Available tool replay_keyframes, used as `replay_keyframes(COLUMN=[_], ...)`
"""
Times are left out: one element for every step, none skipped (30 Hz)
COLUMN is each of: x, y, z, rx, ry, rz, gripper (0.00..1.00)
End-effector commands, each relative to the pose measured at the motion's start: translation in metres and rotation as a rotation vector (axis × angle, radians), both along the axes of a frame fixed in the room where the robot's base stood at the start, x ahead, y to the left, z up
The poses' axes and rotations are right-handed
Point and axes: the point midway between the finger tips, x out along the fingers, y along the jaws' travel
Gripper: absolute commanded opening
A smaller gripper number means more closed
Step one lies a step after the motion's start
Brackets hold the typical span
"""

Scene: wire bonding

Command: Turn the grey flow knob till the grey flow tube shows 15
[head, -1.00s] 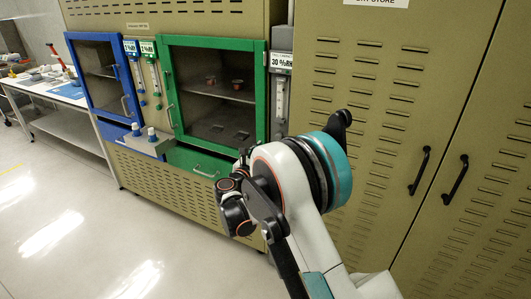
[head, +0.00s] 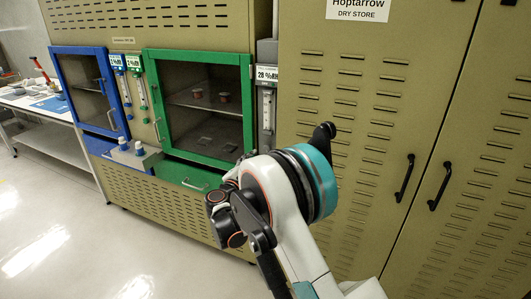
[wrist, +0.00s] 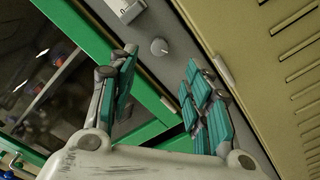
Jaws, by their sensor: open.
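The grey flow knob (wrist: 159,46) is a small round knob on the grey panel strip (wrist: 190,48) in the wrist view. The lower end of the grey flow tube (wrist: 126,8) shows just above it. In the head view the grey flow tube (head: 267,108) stands right of the green door, below a display (head: 267,74) reading 28 %RH; its level is too small to read. My gripper (wrist: 161,70) is open and empty, its teal-padded fingers apart with the knob ahead between them, not visibly touching it. In the head view my arm hides the knob and the fingers.
A green-framed cabinet door (head: 249,98) is left of the panel, and a blue-framed door (head: 54,75) farther left. Blue and green flow tubes stand between them. A tan cabinet with black handles (head: 405,178) is on the right. Open floor (head: 45,235) lies at lower left.

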Motion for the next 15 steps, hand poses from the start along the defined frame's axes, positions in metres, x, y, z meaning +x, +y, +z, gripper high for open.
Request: replay_keyframes(x=[0.010,0.016,0.023,0.029,0.035,0.042,0.047,0.053,0.060,0.064,0.069,0.074,0.079,0.082,0.086], y=[-0.005,-0.007,-0.010,-0.012,-0.013,-0.016,-0.019,-0.021,-0.022,-0.024,-0.026,-0.028,-0.029,-0.030,-0.032], z=[-0.003,-0.003,-0.003,-0.003,-0.003,-0.003,-0.003,-0.003,-0.003,-0.003,-0.003,-0.003,-0.002,-0.002,-0.002], rx=[0.000,-0.001,-0.001,-0.001,-0.001,-0.001,-0.001,-0.002,-0.002,-0.002,-0.002,-0.002,-0.002,-0.002,-0.002], ry=[0.000,0.001,0.001,0.001,0.000,0.001,0.001,0.001,0.001,0.001,0.000,0.000,0.001,0.001,0.001], rz=[-0.003,-0.003,-0.003,-0.003,-0.002,-0.003,-0.003,-0.003,-0.001,-0.001,-0.002,-0.002,-0.001,-0.001,-0.001], gripper=[0.45,0.45,0.45,0.45,0.45,0.45,0.45,0.45,0.45,0.45,0.45,0.45,0.45,0.45,0.45])
